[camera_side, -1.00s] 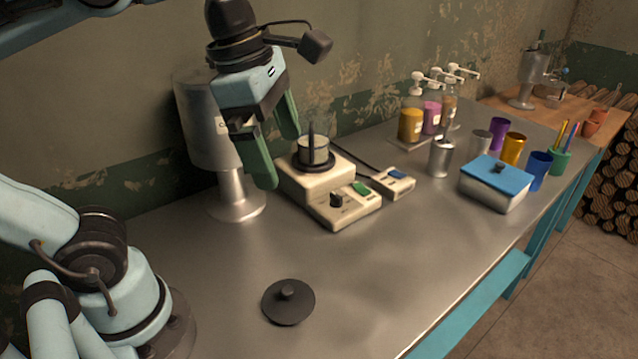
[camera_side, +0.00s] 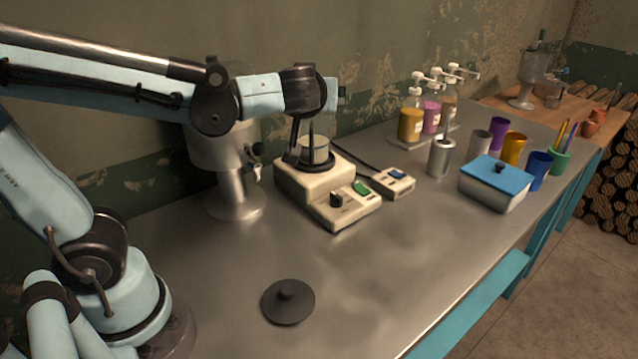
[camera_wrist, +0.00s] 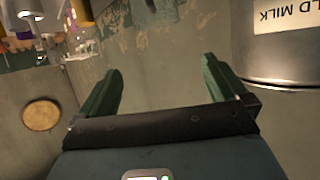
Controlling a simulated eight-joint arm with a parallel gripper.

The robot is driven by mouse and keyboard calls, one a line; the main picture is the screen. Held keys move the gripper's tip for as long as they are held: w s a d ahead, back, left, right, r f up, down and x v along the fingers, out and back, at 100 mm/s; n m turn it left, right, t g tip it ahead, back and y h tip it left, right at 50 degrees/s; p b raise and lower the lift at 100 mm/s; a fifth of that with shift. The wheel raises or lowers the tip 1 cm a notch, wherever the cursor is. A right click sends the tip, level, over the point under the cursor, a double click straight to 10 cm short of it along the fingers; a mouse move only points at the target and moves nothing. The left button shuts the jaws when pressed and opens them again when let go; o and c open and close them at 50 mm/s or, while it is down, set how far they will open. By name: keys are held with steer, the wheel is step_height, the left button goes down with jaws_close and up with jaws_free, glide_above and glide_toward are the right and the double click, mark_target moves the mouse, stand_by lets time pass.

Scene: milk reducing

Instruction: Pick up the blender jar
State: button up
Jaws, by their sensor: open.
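The blender jar (camera_side: 316,150) is clear with pale contents and stands upright on the cream blender base (camera_side: 335,208). A dark upright part crosses in front of it, and its upper portion is partly hidden by my wrist. My gripper (camera_side: 333,95) is above the jar in the side view, turned away so its fingers are mostly hidden. In the wrist view my gripper (camera_wrist: 160,68) has its two green fingers spread wide with nothing between them. I cannot make out the jar clearly in the wrist view.
The metal milk dispenser (camera_side: 235,195) stands just left of the blender; its labelled body (camera_wrist: 285,50) is close by at right in the wrist view. A black lid (camera_side: 288,302) lies on the front counter. Pump bottles (camera_side: 411,120), cups and a blue-lidded box (camera_side: 495,185) stand right.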

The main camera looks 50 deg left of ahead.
mark_target(313, 141)
steer(key=d+f+x, duration=0.1)
steer(key=f+x, duration=0.1)
steer(key=x, duration=1.1)
steer(key=shift+s+f, duration=0.25)
steer(key=shift+f, duration=0.25)
steer(key=shift+a, duration=0.1)
steer(key=c, duration=1.4)
steer(key=shift+r, duration=0.15)
steer(key=shift+c, duration=0.2)
